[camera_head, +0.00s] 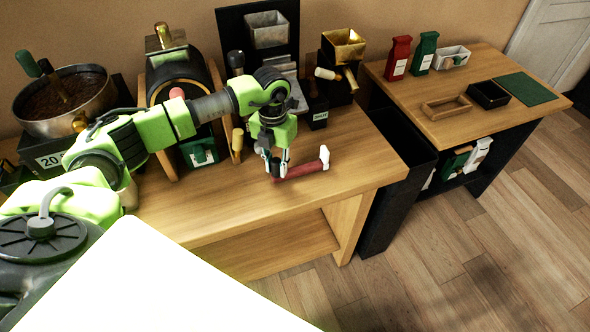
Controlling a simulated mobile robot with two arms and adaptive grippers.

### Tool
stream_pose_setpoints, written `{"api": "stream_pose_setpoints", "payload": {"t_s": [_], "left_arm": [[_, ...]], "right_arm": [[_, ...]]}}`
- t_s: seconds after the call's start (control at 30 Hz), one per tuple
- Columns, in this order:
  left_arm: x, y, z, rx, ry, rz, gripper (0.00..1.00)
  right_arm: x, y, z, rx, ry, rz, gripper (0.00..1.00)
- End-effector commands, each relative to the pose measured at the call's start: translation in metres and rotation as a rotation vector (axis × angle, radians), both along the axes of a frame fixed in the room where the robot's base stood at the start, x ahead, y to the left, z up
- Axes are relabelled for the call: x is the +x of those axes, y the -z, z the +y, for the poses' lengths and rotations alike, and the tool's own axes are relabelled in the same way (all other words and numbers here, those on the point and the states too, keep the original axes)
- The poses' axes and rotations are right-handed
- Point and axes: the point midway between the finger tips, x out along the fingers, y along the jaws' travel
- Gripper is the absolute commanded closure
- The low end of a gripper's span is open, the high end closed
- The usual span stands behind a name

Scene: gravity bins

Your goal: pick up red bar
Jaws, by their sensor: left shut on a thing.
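A red bar (303,170) with a pale upright end piece at its right lies on or just above the wooden table (225,207); I cannot tell whether it touches the wood. My left gripper (279,172) points down at the bar's left end and is shut on it. The fingers hide part of that end. My right gripper is not in view.
A bowl of brown grains (65,102), a barrel-like roaster (178,75), a golden hopper (343,46) and a black panel with a metal bin (267,30) stand along the back. A second table (440,97) at right holds red and green bags. The table's right front is clear.

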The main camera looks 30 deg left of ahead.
Motion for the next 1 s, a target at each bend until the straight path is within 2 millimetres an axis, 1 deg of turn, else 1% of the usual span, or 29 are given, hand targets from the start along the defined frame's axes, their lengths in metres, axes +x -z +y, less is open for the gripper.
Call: {"api": "stream_pose_setpoints", "payload": {"t_s": [0.03,0.3,0.57,1.0], "left_arm": [[0.001,-0.004,0.000,-0.001,0.000,-0.002,1.00],[0.001,-0.012,0.000,-0.001,0.000,-0.002,1.00],[0.001,-0.016,0.000,-0.001,0.000,-0.002,1.00],[0.001,-0.041,0.000,-0.001,0.000,-0.003,1.00]], "right_arm": [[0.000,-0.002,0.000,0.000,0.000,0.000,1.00],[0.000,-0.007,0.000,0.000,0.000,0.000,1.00],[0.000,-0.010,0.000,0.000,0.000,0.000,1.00],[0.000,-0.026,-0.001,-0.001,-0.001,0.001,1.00]]}}
